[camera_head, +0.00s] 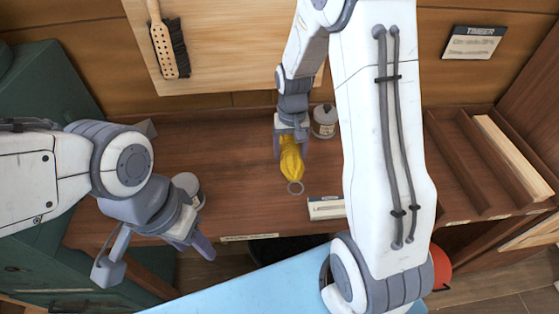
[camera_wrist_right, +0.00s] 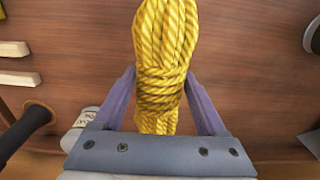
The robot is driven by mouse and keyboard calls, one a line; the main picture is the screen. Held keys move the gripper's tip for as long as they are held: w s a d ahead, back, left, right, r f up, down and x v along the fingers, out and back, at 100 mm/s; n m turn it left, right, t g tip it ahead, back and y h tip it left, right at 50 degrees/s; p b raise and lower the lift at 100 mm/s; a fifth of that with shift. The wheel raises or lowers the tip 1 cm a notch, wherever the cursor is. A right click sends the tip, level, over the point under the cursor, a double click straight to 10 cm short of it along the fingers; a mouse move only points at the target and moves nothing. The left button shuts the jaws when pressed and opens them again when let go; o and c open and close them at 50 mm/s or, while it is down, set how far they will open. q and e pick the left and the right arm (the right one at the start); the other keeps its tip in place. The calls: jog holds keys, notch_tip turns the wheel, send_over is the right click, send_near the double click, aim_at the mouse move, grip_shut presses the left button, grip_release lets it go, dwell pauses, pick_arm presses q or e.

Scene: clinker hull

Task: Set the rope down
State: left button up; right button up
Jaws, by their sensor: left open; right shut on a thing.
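The rope is a yellow coiled bundle (camera_head: 291,160) at the middle of the brown wooden bench (camera_head: 232,190). A grey ring shows at its near end in the head view. My right gripper (camera_head: 291,142) is shut on the rope, which fills the right wrist view (camera_wrist_right: 165,60) between the two purple fingers (camera_wrist_right: 160,100). Whether the rope touches the bench or hangs just above it, I cannot tell. My left gripper (camera_head: 155,262) is open and empty at the bench's front left edge.
A grey-lidded jar (camera_head: 324,121) stands close beside my right gripper. Another can (camera_head: 187,188) stands behind my left gripper. A small white labelled box (camera_head: 326,208) lies near the front edge. A slotted timber rack (camera_head: 470,165) is at the right. The bench left of the rope is clear.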

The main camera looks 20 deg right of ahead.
aim_at(279, 171)
jog(key=shift+w+a+f, duration=0.4)
jog(key=shift+a+f, duration=0.05)
jog(key=shift+a, duration=0.2)
jog(key=shift+w+a+f, duration=0.35)
jog(key=shift+a+f, duration=0.1)
jog(key=shift+a, duration=0.15)
jog(key=shift+f+p, duration=0.55)
jog(key=shift+f, duration=1.45)
jog(key=shift+f, duration=0.1)
jog(key=o, duration=1.5)
